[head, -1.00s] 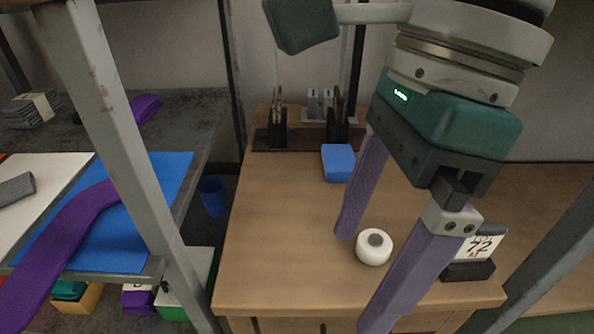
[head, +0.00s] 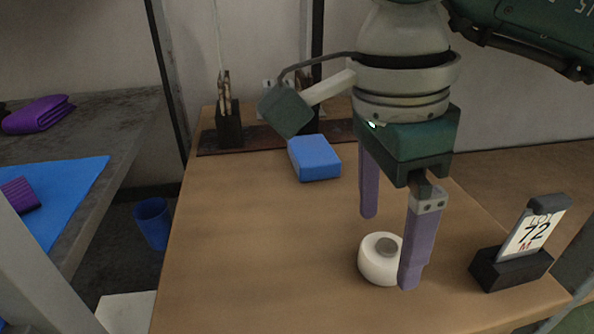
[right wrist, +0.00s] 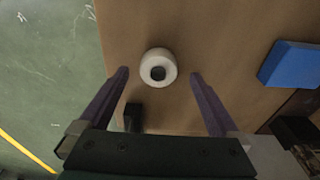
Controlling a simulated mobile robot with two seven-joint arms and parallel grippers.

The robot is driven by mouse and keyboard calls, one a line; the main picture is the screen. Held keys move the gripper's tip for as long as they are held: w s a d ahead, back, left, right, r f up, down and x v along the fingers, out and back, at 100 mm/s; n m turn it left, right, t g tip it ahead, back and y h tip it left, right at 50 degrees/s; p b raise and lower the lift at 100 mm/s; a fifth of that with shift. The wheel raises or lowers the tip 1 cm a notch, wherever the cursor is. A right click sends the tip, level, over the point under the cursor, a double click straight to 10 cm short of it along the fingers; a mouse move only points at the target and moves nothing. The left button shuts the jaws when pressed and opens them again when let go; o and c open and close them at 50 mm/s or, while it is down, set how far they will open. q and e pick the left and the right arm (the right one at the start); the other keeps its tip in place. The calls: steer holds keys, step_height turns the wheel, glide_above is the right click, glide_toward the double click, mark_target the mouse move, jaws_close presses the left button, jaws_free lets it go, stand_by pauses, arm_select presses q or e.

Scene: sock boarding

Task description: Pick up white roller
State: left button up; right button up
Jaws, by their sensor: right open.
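The white roller (head: 372,262), a short white cylinder with a grey centre, stands on the wooden table (head: 250,260) near its front right part. My right gripper (head: 390,250) is open and empty, pointing down at the roller; the near purple finger covers part of the roller's right side. In the right wrist view the roller (right wrist: 158,67) shows between and just beyond the two open fingertips (right wrist: 160,74). I cannot tell whether a finger touches it. My left gripper is not in view.
A black stand with a "72" card (head: 522,247) is right of the roller. A blue block (head: 315,158) lies further back, before a dark rack (head: 228,128). A grey shelf with blue sheet (head: 60,195) is at left. The table's left middle is clear.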

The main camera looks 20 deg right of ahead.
mark_target(385, 249)
steer(key=f, duration=0.2)
steer(key=shift+s+d+f+b, duration=0.1)
steer(key=shift+s+f+b, duration=0.1)
steer(key=shift+f+b, duration=0.15)
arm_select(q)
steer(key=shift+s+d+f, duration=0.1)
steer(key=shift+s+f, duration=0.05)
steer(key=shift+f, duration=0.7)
arm_select(e)
steer(key=shift+r, duration=0.2)
steer(key=shift+w, duration=0.15)
steer(key=shift+c, duration=1.3)
steer(key=c, duration=1.2)
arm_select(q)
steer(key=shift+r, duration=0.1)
arm_select(e)
steer(key=shift+r, duration=0.1)
steer(key=shift+c, duration=0.2)
arm_select(q)
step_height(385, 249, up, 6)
steer(key=p, duration=0.6)
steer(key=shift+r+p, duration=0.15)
steer(key=shift+p, duration=0.2)
arm_select(e)
step_height(385, 249, up, 10)
